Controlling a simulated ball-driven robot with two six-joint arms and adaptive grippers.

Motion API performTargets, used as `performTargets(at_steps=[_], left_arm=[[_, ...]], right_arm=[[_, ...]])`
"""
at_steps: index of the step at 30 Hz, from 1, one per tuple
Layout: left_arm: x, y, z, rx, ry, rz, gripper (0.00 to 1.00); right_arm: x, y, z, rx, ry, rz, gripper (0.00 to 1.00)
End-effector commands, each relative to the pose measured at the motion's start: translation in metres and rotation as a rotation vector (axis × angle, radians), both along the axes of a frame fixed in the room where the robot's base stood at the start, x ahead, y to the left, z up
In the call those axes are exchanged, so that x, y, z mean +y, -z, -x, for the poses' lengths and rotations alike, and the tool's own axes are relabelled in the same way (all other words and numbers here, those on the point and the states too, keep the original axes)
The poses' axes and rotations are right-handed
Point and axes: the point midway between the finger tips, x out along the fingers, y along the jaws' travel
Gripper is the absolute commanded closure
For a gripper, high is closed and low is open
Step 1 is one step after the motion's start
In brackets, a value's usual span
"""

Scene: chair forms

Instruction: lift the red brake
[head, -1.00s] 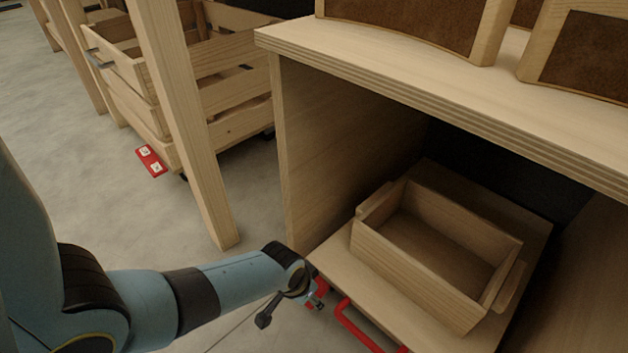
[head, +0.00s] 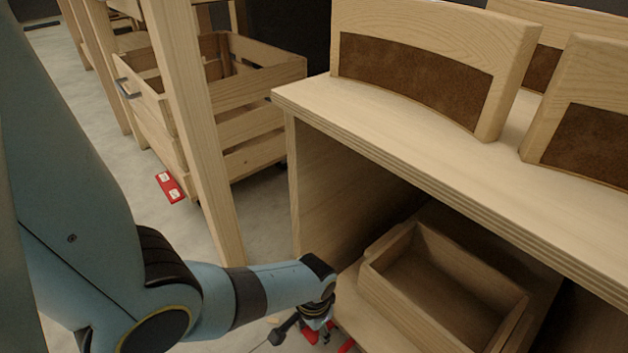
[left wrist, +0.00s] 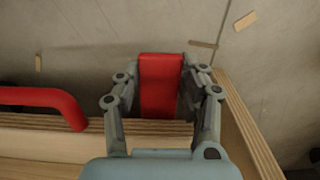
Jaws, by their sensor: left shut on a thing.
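The red brake (left wrist: 160,85) is a red block at the front edge of the low wooden platform, seen in the left wrist view. My left gripper (left wrist: 160,95) has its two grey fingers on either side of the block and is shut on it. In the head view my left gripper (head: 316,330) is low in the picture, at the platform's front left corner. There the brake is mostly hidden by the fingers. My right gripper is in neither view.
A red bar handle (left wrist: 45,97) is beside the brake on the same front edge. A wooden box (head: 445,285) sits on the platform under the workbench top (head: 420,140). Chair backs stand on top. A slatted crate (head: 230,115) with a red plate (head: 170,187) is at left.

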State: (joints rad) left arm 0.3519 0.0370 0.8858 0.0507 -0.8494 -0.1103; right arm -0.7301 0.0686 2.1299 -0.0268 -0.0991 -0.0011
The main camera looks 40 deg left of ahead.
Motion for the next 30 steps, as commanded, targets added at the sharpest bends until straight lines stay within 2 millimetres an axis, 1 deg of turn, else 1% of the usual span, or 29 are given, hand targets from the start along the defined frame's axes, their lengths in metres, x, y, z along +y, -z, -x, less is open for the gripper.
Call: performTargets(at_steps=[12, 26, 27, 30], left_arm=[[-0.0009, -0.0082, -0.0005, 0.116, -0.001, -0.007, 1.0], [-0.0011, -0.0089, -0.0005, 0.131, -0.001, -0.008, 1.0], [-0.0011, -0.0089, -0.0005, 0.131, -0.001, -0.008, 0.58], [-0.0011, -0.0089, -0.0006, 0.13, -0.001, -0.008, 0.45]], right_arm=[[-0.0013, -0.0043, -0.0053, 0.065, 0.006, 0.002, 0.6], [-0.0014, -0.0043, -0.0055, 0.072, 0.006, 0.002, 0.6], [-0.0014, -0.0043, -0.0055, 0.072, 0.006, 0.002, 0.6], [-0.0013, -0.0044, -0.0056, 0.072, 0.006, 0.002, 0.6]])
